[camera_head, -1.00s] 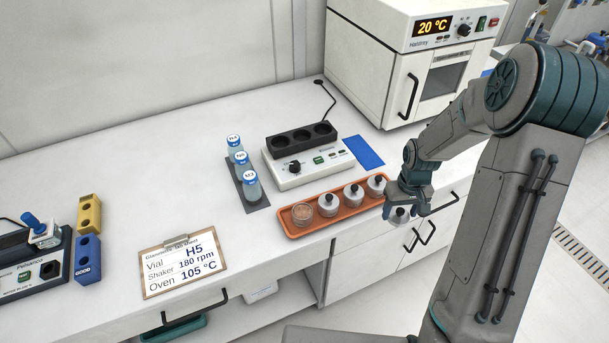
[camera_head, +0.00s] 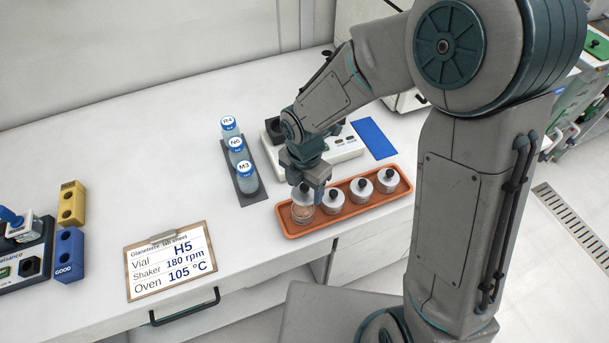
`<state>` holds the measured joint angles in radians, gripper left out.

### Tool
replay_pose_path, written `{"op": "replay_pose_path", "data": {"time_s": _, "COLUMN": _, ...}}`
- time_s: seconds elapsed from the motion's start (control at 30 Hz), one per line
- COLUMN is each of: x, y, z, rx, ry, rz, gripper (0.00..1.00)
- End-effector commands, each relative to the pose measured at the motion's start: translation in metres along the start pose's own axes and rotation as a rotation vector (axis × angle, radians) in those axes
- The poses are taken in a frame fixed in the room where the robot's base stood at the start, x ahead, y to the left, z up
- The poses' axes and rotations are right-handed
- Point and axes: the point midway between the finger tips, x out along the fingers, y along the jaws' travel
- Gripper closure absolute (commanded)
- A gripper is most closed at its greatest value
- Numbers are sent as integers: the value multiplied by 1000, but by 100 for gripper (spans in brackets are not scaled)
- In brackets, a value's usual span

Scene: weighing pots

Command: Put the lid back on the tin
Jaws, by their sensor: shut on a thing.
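The open tin (camera_head: 302,215), clear-walled with brown contents, stands at the left end of an orange tray (camera_head: 293,235). My gripper (camera_head: 307,191) is directly above it, pointing down and shut on a pale lid (camera_head: 302,197) with a dark knob. The lid is at or just above the tin's rim; I cannot tell whether they touch. The fingers partly hide the knob. Three more tins with lids stand in the tray to the right: a near one (camera_head: 333,204), a middle one (camera_head: 361,193) and a far one (camera_head: 386,183).
A white shaker (camera_head: 345,147) stands behind the tray, partly behind my arm. A rack of blue-capped vials (camera_head: 247,195) is at its left. A clipboard (camera_head: 170,262) lies at the front left, and a blue mat (camera_head: 374,139) at the right. The bench between clipboard and tray is clear.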

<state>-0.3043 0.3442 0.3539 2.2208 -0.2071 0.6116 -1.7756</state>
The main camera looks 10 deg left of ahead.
Motion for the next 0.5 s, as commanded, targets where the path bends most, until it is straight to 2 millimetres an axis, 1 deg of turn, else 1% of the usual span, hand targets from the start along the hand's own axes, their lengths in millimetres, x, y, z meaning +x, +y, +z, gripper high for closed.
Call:
{"op": "replay_pose_path", "data": {"time_s": 0.1, "x": 0, "y": 1, "z": -7, "rx": -59, "ry": -1, "rz": 0, "gripper": 58}}
{"op": "replay_pose_path", "data": {"time_s": 0.27, "x": 5, "y": 2, "z": -8, "rx": -70, "ry": -1, "rz": 0, "gripper": 58}}
{"op": "replay_pose_path", "data": {"time_s": 0.5, "x": 25, "y": 2, "z": -7, "rx": -68, "ry": -1, "rz": 0, "gripper": 58}}
